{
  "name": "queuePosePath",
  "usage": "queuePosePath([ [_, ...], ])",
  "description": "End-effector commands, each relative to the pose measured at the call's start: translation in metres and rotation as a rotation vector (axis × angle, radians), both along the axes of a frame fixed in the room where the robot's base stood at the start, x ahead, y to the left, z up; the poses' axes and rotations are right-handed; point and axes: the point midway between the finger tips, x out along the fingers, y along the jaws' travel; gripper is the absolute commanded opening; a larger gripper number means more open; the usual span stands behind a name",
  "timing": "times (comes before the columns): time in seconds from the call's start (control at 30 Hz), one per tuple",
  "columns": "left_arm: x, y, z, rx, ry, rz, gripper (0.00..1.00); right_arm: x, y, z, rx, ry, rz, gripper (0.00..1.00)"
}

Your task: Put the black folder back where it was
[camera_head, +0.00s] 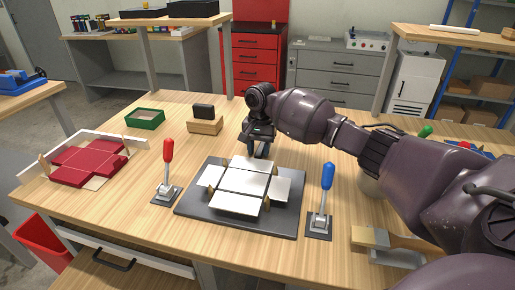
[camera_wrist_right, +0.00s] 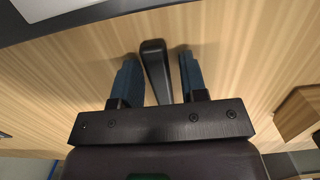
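The black folder (camera_wrist_right: 155,62), a slim dark bar with a rounded end, shows in the right wrist view between the two blue fingers of my right gripper (camera_wrist_right: 159,72). A gap shows on the folder's right side and a narrow one on its left, so the gripper is open around it, close to the wood tabletop. In the head view my right gripper (camera_head: 258,150) points down just behind the dark plate with the white box blank; the folder is hard to make out there. My left gripper is not in view.
The dark plate (camera_head: 190,205) holds a flat white blank (camera_head: 240,182). A red-handled lever (camera_head: 168,152) and a blue-handled lever (camera_head: 327,178) flank it. A wooden block with a black piece (camera_head: 205,126), a green tray (camera_head: 145,124) and a red blank (camera_head: 88,160) lie left.

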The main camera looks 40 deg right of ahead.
Motion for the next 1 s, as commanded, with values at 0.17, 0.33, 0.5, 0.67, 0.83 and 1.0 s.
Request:
queuePosePath([
  [0.17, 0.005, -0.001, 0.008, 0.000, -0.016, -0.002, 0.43, -0.002, -0.003, 0.019, -0.003, 0.014, -0.003, 0.49],
  [0.33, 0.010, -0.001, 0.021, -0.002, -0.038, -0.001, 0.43, 0.001, -0.005, 0.059, -0.001, 0.003, -0.001, 0.49],
  [0.5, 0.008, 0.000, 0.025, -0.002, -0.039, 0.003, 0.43, 0.004, -0.007, 0.091, -0.001, 0.001, -0.001, 0.49],
  [0.67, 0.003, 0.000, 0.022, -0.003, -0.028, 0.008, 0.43, 0.006, -0.009, 0.112, -0.001, 0.002, -0.001, 0.49],
  [0.83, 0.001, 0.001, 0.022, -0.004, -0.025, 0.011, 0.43, 0.007, -0.010, 0.122, 0.000, 0.003, -0.001, 0.49],
  [1.0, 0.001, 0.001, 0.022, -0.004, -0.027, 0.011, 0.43, 0.007, -0.010, 0.123, 0.000, 0.005, -0.001, 0.49],
])
